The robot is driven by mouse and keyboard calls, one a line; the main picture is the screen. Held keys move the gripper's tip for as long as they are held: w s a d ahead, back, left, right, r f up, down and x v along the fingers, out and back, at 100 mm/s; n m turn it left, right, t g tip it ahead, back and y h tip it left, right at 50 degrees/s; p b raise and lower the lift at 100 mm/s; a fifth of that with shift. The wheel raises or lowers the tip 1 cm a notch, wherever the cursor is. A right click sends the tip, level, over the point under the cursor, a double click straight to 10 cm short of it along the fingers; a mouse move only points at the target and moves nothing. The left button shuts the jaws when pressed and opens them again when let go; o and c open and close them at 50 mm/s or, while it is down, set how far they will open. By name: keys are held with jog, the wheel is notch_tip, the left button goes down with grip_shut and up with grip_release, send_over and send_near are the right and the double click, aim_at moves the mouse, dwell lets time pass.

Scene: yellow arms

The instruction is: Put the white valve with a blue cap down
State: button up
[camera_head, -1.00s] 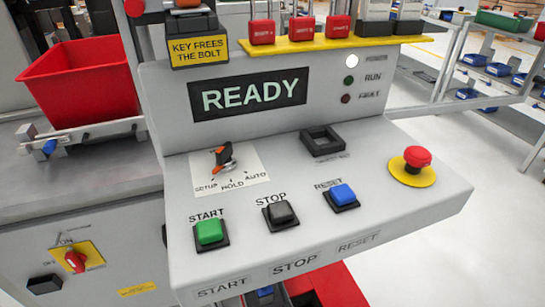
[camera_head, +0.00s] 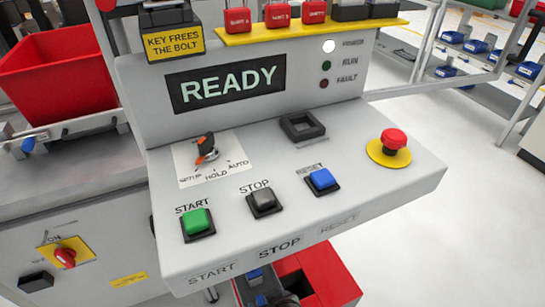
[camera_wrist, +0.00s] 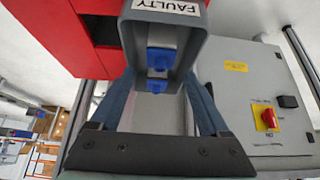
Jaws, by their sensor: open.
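My gripper (camera_wrist: 160,78) is open in the wrist view, its two blue-grey fingers spread apart. Beyond and between the fingers is a grey bin (camera_wrist: 127,42) with a label reading FAULTY. Blue parts (camera_wrist: 160,60) show inside this bin; one may be the blue cap of the valve, but I cannot make out a white valve body clearly. Blue parts (camera_head: 255,274) also show low in the head view, under the console, beside a red box. My gripper cannot be made out in the head view.
A grey console (camera_head: 310,215) with buttons and a READY display stands over the bins. A red emergency stop (camera_head: 393,142) is at its right. A red box (camera_head: 325,278) is below it. A red tub (camera_head: 55,80) stands at left. The floor at right is clear.

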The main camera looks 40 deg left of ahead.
jog(key=v, duration=0.5)
jog(key=shift+p, duration=0.35)
